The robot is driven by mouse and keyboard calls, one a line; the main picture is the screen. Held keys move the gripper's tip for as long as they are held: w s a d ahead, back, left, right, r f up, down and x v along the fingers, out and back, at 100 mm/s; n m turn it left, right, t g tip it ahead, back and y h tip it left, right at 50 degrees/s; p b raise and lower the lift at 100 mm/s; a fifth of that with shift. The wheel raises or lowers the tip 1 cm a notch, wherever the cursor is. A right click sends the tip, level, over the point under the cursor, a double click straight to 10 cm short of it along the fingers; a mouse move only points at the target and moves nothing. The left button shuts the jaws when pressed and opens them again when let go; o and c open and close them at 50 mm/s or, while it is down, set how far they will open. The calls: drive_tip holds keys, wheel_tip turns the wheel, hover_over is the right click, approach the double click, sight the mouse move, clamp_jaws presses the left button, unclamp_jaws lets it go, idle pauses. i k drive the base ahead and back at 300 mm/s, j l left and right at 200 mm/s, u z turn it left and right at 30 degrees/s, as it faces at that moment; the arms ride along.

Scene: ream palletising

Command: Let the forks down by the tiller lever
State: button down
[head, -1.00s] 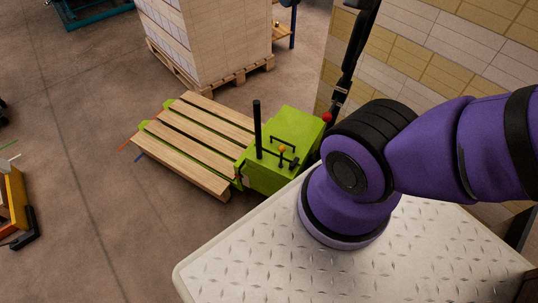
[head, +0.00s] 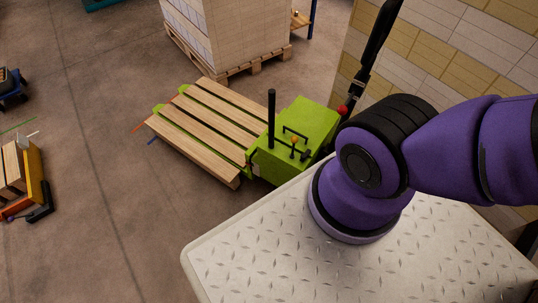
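A green pallet truck (head: 312,123) stands left of my arm. Its forks are under an empty wooden pallet (head: 215,118), with a green fork tip (head: 158,107) showing at the far end. The gap to the floor is hard to judge. A black post (head: 271,118) rises from the truck, and a small lever with an orange knob (head: 294,140) sits on top. A red knob (head: 343,110) is at the truck's right side. The slim black part beside it appears to be my gripper (head: 351,98). Its fingers are too small and dark to read, and contact is unclear.
A tall stack of pale reams (head: 250,35) stands on a pallet behind the truck. A wall of tan and white packs (head: 440,50) is at the right. My pale deck fills the foreground. A yellow-sided cart (head: 35,175) is at the left, with open floor between.

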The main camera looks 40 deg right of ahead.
sight(342, 110)
drive_tip(key=z, duration=1)
drive_tip(key=j+z, duration=0.25)
drive_tip(key=z, duration=0.15)
drive_tip(key=k+j+z, duration=0.15)
drive_tip(key=z, duration=0.25)
drive_tip(key=k+j+z, duration=0.1)
drive_tip(key=j+z, duration=0.15)
drive_tip(key=z, duration=0.15)
